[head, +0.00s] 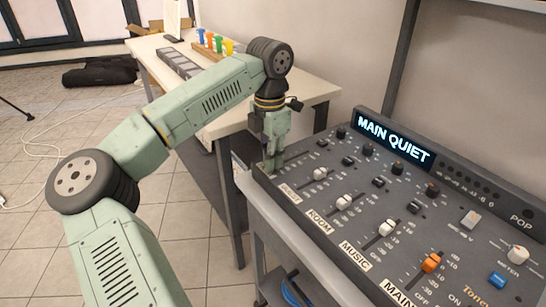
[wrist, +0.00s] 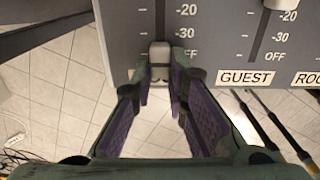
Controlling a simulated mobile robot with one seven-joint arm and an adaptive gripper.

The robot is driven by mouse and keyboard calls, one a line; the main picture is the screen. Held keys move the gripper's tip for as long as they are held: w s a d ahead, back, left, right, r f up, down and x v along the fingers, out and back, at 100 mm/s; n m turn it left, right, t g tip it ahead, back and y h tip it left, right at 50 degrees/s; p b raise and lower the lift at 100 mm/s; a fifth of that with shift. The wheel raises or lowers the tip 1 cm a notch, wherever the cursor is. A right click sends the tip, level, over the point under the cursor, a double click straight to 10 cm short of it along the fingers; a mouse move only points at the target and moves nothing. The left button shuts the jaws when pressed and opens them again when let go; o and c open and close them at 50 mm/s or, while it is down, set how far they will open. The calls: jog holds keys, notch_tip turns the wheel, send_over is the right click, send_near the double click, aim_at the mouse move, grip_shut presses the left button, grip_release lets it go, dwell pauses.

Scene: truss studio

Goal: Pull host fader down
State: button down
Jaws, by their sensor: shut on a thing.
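The mixing console (head: 350,165) is dark grey with a row of faders. In the wrist view, a pale fader cap (wrist: 160,50) in the leftmost slot sits between the fingertips of my gripper (wrist: 160,72). The cap is level with the OFF mark, below -20 and -30. This slot is just left of the one labelled GUEST (wrist: 245,77); its own label is hidden. In the head view, my gripper (head: 271,160) points down at the console's left end and hides this cap. The gripper is shut on the cap.
A white GUEST fader cap (head: 319,174) stands to the right, followed by more white caps and an orange MAIN cap (head: 431,262). A lit display (head: 394,139) reads MAIN QUIET. A white table (head: 310,90) with coloured items stands behind my arm.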

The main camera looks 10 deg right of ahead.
jog(key=shift+a, duration=0.15)
jog(key=c, duration=1.6)
grip_release()
jog(key=shift+o, duration=0.2)
notch_tip(320, 180, up, 12)
